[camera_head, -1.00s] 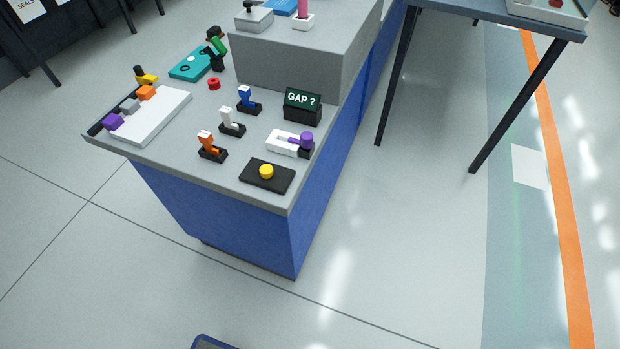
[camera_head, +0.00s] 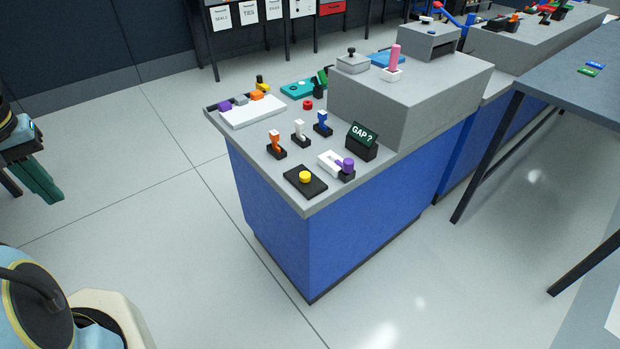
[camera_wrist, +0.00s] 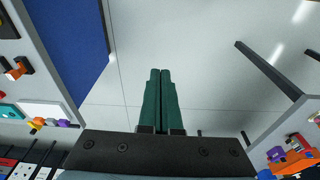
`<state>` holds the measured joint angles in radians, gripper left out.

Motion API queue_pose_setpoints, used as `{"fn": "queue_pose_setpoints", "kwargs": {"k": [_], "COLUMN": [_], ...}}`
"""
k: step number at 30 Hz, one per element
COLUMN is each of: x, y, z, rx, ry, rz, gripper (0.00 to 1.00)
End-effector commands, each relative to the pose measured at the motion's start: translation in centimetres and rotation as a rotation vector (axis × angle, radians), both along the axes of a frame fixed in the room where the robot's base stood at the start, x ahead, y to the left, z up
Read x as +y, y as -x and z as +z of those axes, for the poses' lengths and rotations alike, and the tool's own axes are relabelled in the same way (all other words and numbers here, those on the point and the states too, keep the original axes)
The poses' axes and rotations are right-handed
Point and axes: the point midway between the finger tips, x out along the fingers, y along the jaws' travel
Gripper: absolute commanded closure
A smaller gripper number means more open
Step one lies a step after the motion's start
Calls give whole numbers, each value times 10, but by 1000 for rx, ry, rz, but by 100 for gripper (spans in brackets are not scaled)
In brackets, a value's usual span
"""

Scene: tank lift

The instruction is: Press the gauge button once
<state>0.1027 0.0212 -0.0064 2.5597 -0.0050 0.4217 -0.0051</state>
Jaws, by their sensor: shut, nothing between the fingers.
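A yellow button (camera_head: 305,176) sits on a black plate (camera_head: 292,187) at the front corner of the grey bench top (camera_head: 262,170). A dark sign (camera_head: 363,139) reading "GAP ?" stands behind it. I see no label naming the gauge button. My gripper (camera_head: 50,194) is at the far left of the head view, well apart from the bench, over the floor. In the wrist view its green fingers (camera_wrist: 160,74) are together and empty. The yellow button is not seen in the wrist view.
Orange (camera_head: 276,146), white (camera_head: 300,134) and blue (camera_head: 322,123) levers stand behind the button. A grey raised box (camera_head: 420,99) fills the bench's rear. A dark table (camera_head: 570,90) is at right. The floor in front of the bench is clear.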

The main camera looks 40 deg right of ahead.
Motion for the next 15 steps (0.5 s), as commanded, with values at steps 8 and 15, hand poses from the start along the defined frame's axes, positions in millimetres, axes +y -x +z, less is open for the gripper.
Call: {"fn": "queue_pose_setpoints", "kwargs": {"k": [8,15], "x": [-14,-118], "y": [-18,-90], "z": [-5,-30], "rx": [-40,-258], "ry": [-20,-75], "rz": [-107,-665], "gripper": [100,100]}}
